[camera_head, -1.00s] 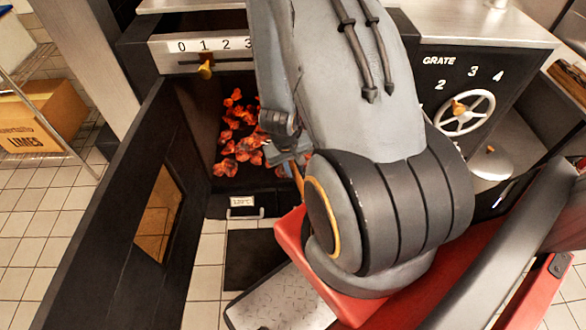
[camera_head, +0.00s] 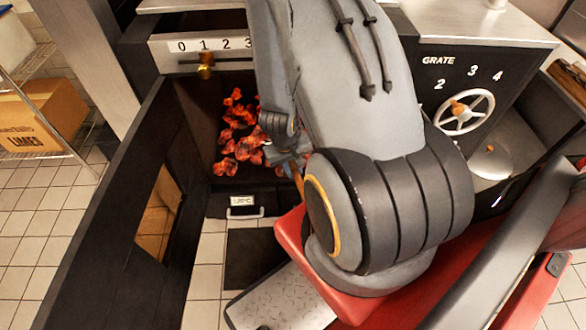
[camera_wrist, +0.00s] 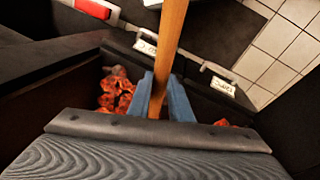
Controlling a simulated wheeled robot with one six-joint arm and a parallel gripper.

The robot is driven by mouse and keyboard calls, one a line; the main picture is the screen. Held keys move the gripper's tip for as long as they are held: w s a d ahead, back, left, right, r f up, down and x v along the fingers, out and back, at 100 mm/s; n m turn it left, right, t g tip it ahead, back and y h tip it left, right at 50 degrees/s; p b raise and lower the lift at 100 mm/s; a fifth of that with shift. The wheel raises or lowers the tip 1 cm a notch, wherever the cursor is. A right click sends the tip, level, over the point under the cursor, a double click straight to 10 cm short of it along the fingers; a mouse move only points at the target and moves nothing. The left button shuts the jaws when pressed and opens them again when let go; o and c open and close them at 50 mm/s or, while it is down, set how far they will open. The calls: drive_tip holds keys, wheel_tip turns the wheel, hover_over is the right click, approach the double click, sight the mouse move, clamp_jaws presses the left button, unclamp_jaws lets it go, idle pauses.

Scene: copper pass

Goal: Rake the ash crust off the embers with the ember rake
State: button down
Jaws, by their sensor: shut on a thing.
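Glowing orange-red embers (camera_head: 236,130) lie in the open firebox in the head view, and they also show in the wrist view (camera_wrist: 117,92). They look bright with dark patches; I cannot make out a separate ash crust. My gripper (camera_wrist: 164,98) is shut on the wooden handle of the ember rake (camera_wrist: 168,45) in the wrist view. In the head view, my gripper (camera_head: 284,155) is at the firebox mouth, partly hidden behind my arm. A short piece of the handle shows below it. The rake's head is hidden in both views.
The firebox door (camera_head: 105,215) stands open at the left. A numbered slider panel (camera_head: 205,52) is above the opening. A drawer with a temperature label (camera_head: 243,203) sits below. A grate handwheel (camera_head: 466,113) is at the right. A cardboard box (camera_head: 40,118) stands far left.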

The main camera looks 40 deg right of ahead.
drive_tip(key=shift+s+a, duration=0.1)
drive_tip(key=s+a+p, duration=0.1)
drive_tip(key=s+a, duration=0.7)
drive_tip(key=s, duration=0.4)
drive_tip(key=shift+s+a+f+p, duration=0.15)
drive_tip(key=shift+p, duration=0.25)
idle(1.0)
idle(0.3)
drive_tip(key=shift+w+d+r+p, duration=0.5)
drive_tip(key=shift+w+d+p, duration=0.75)
drive_tip(key=shift+w, duration=0.85)
drive_tip(key=shift+w+d+r+p, duration=0.5)
drive_tip(key=shift+w+d+p, duration=0.35)
drive_tip(key=shift+w+d, duration=1)
drive_tip(key=shift+w+d+r+p, duration=0.5)
drive_tip(key=shift+w+d+p, duration=0.6)
drive_tip(key=shift+w, duration=1.25)
